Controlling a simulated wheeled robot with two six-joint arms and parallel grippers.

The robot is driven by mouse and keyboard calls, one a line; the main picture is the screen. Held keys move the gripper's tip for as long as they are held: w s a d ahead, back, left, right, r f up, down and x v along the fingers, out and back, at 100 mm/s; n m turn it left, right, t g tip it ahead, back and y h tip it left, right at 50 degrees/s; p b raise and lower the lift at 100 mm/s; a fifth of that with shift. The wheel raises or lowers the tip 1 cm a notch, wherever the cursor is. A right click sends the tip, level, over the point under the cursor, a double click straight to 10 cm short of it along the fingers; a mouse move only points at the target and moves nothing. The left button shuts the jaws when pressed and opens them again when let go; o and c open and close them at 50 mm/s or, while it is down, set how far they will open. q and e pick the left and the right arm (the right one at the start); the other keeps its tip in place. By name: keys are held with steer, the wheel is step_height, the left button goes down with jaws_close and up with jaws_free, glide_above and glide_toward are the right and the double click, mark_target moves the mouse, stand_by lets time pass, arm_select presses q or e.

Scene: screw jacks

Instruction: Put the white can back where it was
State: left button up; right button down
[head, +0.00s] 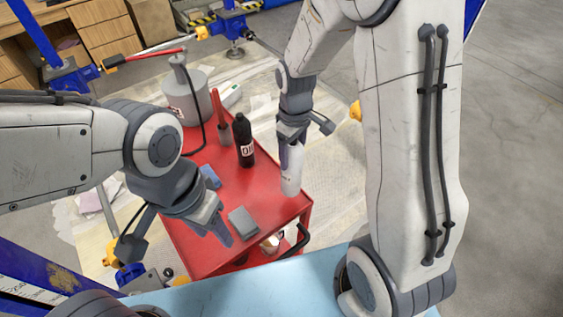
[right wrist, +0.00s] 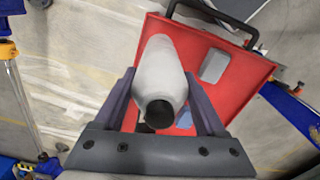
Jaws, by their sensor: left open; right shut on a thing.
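The white can (head: 291,180) is upright at the right side of the red cart top (head: 255,200). My right gripper (head: 291,160) is shut on it from above. In the right wrist view the white can (right wrist: 160,72) lies between the two fingers, its black end toward the camera. Whether its base touches the cart top I cannot tell. My left gripper (head: 221,228) is open and empty, over the front left of the cart beside a grey block (head: 243,221).
On the cart stand a black oil bottle (head: 243,140), a grey canister (head: 188,97) with a hose, a red-handled item (head: 222,120) and a blue item (head: 210,176). The cart's black handle (head: 297,241) is in front. Blue jack stands surround it. The cart's middle is clear.

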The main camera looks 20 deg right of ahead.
mark_target(291, 178)
steer(key=a+f, duration=0.1)
steer(key=f, duration=0.1)
steer(key=w+f+p, duration=0.1)
steer(key=a+f, duration=0.1)
steer(key=f, duration=0.1)
steer(key=shift+w+a+f, duration=0.3)
steer(key=shift+f, duration=0.2)
steer(key=shift+f, duration=0.15)
jaws_free()
